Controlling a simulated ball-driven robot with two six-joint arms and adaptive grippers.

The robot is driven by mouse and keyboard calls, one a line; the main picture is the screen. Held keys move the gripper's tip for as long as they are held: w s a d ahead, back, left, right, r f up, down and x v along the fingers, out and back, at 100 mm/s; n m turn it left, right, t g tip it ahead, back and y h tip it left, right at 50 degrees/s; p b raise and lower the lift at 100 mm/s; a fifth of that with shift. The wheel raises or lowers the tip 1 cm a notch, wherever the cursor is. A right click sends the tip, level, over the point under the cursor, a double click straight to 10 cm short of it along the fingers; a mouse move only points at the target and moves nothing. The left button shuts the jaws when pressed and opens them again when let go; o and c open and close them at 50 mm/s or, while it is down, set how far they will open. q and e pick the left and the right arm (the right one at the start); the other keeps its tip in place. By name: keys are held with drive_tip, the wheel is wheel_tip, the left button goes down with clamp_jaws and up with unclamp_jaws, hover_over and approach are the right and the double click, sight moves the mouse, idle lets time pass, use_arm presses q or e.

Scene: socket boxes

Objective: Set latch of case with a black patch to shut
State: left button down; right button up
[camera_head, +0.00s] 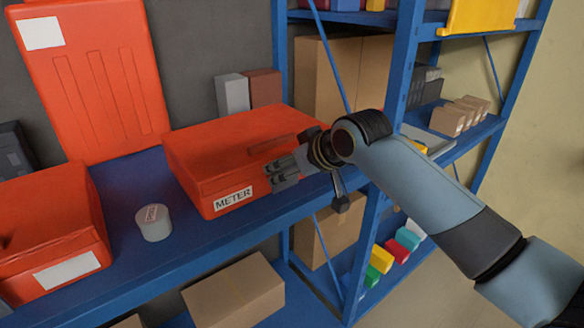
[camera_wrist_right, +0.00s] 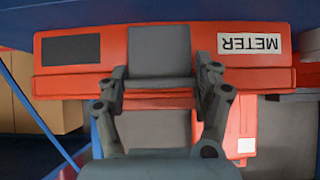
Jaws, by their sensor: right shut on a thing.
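The red case (camera_head: 235,145) stands on the blue shelf and bears a METER label (camera_head: 233,198) on its front; its lid looks down. In the right wrist view, which is upside down, the same front (camera_wrist_right: 205,75) carries a black patch (camera_wrist_right: 71,50) and the METER label (camera_wrist_right: 250,43). A grey latch plate (camera_wrist_right: 160,50) sits between them. My right gripper (camera_head: 284,173) is at the case front. In the wrist view its fingers (camera_wrist_right: 161,80) are at both sides of the plate, shut on the latch. The gripper hides the patch in the head view. My left gripper is not seen.
A second red case (camera_head: 45,235) stands at the left, with a white round tub (camera_head: 153,223) between the two. A tall red case (camera_head: 95,85) leans behind. A grey box (camera_head: 232,95) is at the back. A blue rack upright (camera_head: 397,75) stands at the right.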

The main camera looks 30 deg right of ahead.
idle(0.4)
drive_tip(key=o, duration=1.2)
drive_tip(key=shift+w, duration=0.1)
drive_tip(key=shift+s+r, duration=0.15)
drive_tip(key=shift+s, duration=0.05)
drive_tip(key=v, duration=1.1)
drive_tip(key=shift+s+r, duration=0.2)
drive_tip(key=shift+r, duration=0.05)
